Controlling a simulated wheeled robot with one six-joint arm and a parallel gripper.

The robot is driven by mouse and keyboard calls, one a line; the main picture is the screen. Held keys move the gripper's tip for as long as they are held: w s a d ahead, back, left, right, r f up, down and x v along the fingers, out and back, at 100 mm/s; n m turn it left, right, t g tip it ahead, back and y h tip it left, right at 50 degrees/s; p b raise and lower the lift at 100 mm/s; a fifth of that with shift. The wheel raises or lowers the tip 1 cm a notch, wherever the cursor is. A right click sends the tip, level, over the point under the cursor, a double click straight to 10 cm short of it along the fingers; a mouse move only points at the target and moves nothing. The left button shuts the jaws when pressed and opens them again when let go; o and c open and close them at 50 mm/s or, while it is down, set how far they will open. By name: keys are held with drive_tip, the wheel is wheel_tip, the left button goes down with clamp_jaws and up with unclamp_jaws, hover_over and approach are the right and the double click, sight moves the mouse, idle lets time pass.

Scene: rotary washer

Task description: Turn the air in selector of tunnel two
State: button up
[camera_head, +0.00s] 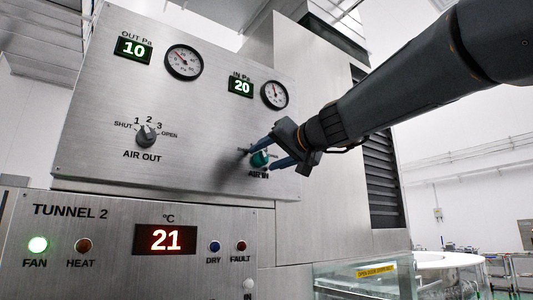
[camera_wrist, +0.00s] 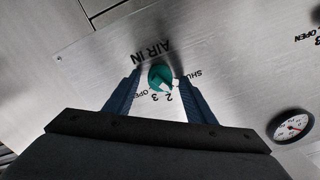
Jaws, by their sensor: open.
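The AIR IN selector is a small green round knob (camera_head: 260,159) with a pale pointer, on the metal panel (camera_head: 205,110) above the TUNNEL 2 panel. In the wrist view the green knob (camera_wrist: 160,77) appears upside down, with the AIR IN label above it and the SHUT, 2, 3 and OPEN marks below. My gripper (camera_head: 260,151) is at the knob, its blue fingers spread. In the wrist view my gripper (camera_wrist: 156,78) has one finger on each side of the knob. I cannot tell whether the fingers touch it. In the head view my gripper partly hides the knob's marks.
The grey AIR OUT knob (camera_head: 146,136) is left on the same panel. Two dials (camera_head: 184,62) and green displays reading 10 and 20 sit above. Below, the TUNNEL 2 panel (camera_head: 90,250) has a red display (camera_head: 165,240) reading 21. A glass guard (camera_head: 365,284) stands lower right.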

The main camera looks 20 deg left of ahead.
drive_tip(key=shift+c, duration=0.4)
drive_tip(key=c, duration=0.9)
drive_tip(key=shift+c, duration=0.2)
drive_tip(key=shift+w+m, duration=0.1)
drive_tip(key=shift+m, duration=0.2)
drive_tip(key=shift+m+b, duration=0.7)
drive_tip(key=shift+m, duration=1.9)
drive_tip(key=shift+f, duration=0.1)
drive_tip(key=o, duration=1)
